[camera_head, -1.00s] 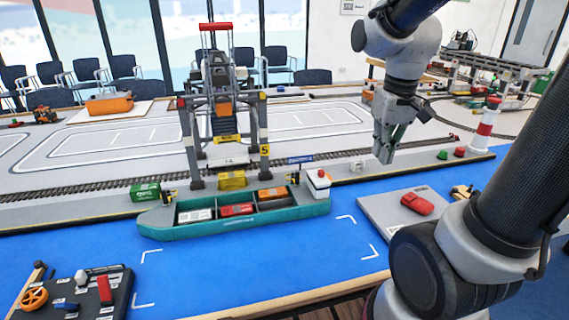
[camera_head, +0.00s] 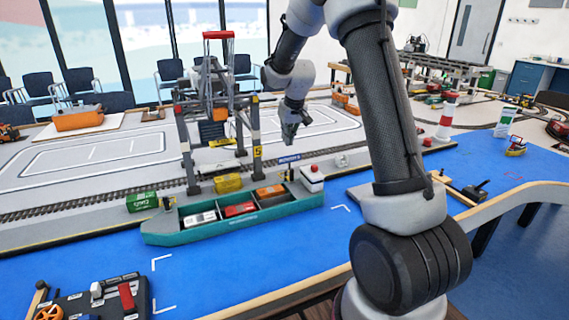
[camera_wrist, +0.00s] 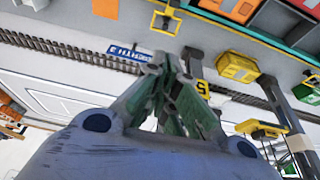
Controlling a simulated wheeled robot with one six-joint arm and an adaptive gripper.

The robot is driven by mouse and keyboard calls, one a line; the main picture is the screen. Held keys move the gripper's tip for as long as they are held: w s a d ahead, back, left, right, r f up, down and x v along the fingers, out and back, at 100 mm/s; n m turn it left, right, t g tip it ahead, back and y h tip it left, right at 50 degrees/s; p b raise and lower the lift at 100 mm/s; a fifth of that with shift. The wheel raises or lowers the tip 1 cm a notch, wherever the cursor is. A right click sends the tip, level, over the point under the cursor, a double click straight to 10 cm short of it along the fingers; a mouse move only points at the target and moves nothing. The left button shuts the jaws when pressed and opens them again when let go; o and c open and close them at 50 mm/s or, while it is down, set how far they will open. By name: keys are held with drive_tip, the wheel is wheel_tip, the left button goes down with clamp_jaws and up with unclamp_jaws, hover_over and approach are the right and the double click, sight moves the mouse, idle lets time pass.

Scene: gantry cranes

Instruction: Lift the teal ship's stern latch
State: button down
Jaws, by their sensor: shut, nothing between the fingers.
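The teal ship (camera_head: 240,224) lies on the blue surface along the quay, with its white deckhouse at the right end. A small yellow-and-black latch (camera_head: 290,174) stands at the quay edge near that end. In the wrist view a yellow latch frame (camera_wrist: 165,19) shows at the top, with a dark piece in its middle. My gripper (camera_head: 289,138) is above the quay behind the ship's right end, apart from the latch. In the wrist view my gripper (camera_wrist: 171,62) has its fingers together and empty, below the latch in the picture.
The berth sign (camera_head: 289,159) stands just below my gripper in the head view. The gantry crane (camera_head: 219,130) rises to its left, with a yellow container (camera_head: 228,183) at its foot. A red-and-white lighthouse (camera_head: 447,115) stands right. Open blue surface lies before the ship.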

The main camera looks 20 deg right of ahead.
drive_tip(key=shift+a, duration=0.1)
hover_over(288, 177)
drive_tip(key=w, duration=0.4)
wheel_tip(288, 177, down, 10)
drive_tip(key=shift+s+r, duration=0.15)
drive_tip(key=shift+r, duration=0.05)
drive_tip(key=shift+s+r, duration=0.1)
drive_tip(key=shift+s, duration=1.85)
